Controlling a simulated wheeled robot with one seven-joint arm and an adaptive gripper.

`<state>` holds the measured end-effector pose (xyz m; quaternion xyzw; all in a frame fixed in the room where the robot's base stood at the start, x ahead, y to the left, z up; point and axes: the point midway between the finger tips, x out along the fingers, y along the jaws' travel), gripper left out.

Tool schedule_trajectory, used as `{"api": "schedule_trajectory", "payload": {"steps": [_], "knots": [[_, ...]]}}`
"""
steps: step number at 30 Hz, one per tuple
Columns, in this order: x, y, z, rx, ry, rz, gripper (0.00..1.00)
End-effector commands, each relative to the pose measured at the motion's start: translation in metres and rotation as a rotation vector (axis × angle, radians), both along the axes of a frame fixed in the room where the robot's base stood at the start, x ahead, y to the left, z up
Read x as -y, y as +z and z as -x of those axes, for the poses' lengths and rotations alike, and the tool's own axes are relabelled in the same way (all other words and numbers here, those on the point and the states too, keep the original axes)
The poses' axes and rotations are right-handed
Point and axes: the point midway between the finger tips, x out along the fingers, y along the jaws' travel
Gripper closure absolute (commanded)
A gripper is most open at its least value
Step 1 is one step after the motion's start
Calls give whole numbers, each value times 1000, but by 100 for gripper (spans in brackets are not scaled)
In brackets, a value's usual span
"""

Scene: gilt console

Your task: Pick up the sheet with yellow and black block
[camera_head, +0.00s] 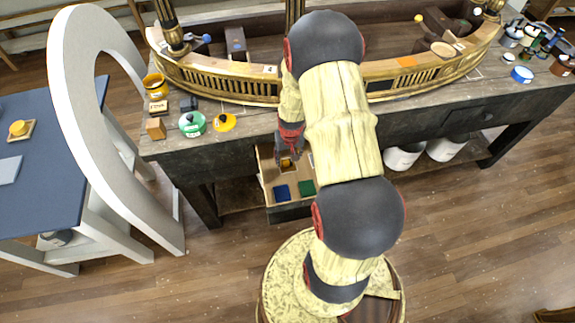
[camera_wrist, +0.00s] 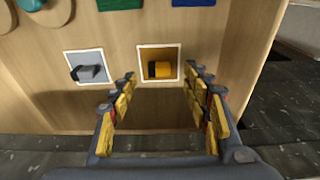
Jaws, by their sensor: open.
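The sheet with the yellow and black block (camera_wrist: 146,54) lies flat in an open wooden drawer (camera_wrist: 108,112). It is a white-edged square with a yellow field, and the yellow and black block (camera_wrist: 159,69) shows on it. In the head view the sheet (camera_head: 287,166) shows small beside my gripper (camera_head: 290,153). My gripper (camera_wrist: 158,92) is open, with its two yellow-padded fingers on either side below the sheet in the wrist view. Nothing is between the fingers, and the sheet appears just beyond them. I cannot tell the exact height of the fingertips over it.
A sheet with a grey block (camera_wrist: 85,67) lies to the left in the drawer. Green (camera_head: 307,188) and blue (camera_head: 282,193) squares lie near the drawer front. The dark console top (camera_head: 240,122) overhangs the drawer's back. A green-lidded pot (camera_head: 192,124) stands on it.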

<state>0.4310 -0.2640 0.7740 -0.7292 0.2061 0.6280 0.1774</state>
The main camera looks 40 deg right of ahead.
Motion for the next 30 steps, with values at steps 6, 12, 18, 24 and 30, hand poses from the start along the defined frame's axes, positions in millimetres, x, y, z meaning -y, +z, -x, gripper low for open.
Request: {"api": "schedule_trajectory", "payload": {"steps": [6, 12, 18, 24, 30], "knots": [[5, -25, -7, -1, 0, -1, 52], [8, -48, -11, -1, 1, 0, 52], [8, -47, -12, 1, 1, 1, 52], [8, -47, -11, 0, 1, 0, 62], [8, -47, -12, 0, 1, 0, 73]]}}
